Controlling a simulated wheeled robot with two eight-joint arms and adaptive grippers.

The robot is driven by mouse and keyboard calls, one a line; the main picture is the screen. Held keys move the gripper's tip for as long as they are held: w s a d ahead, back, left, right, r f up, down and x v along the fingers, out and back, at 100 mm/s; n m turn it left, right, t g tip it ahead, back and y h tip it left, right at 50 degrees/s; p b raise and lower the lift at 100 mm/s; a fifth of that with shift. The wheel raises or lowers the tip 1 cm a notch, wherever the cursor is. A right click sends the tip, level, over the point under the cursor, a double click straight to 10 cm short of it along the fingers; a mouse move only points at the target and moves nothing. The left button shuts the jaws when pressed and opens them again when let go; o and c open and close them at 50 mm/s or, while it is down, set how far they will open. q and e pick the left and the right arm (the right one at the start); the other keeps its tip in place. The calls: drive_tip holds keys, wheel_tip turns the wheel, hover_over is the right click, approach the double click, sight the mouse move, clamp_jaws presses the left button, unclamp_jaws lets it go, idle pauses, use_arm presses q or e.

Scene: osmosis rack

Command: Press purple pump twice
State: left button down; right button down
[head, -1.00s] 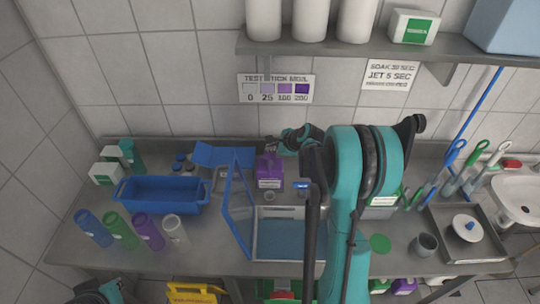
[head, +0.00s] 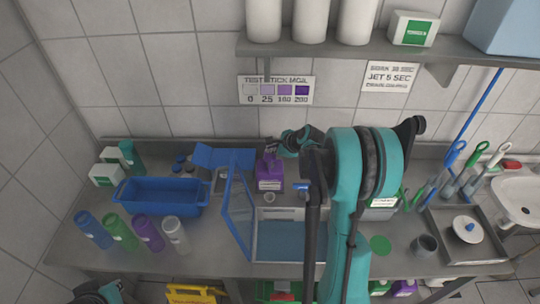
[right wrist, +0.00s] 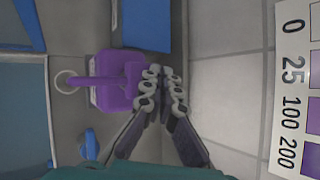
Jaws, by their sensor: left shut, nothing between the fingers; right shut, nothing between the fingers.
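The purple pump bottle (head: 270,180) stands upright on the steel counter, below the test-stick chart. In the right wrist view its purple pump head (right wrist: 130,82) and nozzle show from above, the nozzle pointing left. My right gripper (head: 270,150) is shut and empty at the top of the pump. In the right wrist view its fingertips (right wrist: 162,74) are together at the pump head's edge; I cannot tell whether they touch it. My left gripper (head: 88,298) shows only partly at the bottom left edge, low beside the counter and away from the bottle.
A small cup (head: 269,198) stands in front of the bottle. An open clear-lidded case (head: 290,240) lies in front, its lid upright. A blue tray (head: 160,207) and several coloured bottles (head: 148,232) are to the left. A shelf (head: 350,50) hangs above.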

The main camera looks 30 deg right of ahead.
sight(271, 156)
drive_tip(key=shift+f+b, duration=0.4)
drive_tip(key=shift+b, duration=0.1)
drive_tip(key=shift+f+b, duration=0.85)
drive_tip(key=shift+f, duration=0.15)
idle(0.9)
drive_tip(key=shift+r, duration=0.1)
drive_tip(key=shift+r+p, duration=0.8)
drive_tip(key=shift+r, duration=0.5)
drive_tip(key=shift+r+p, duration=1.7)
drive_tip(key=shift+r, duration=0.85)
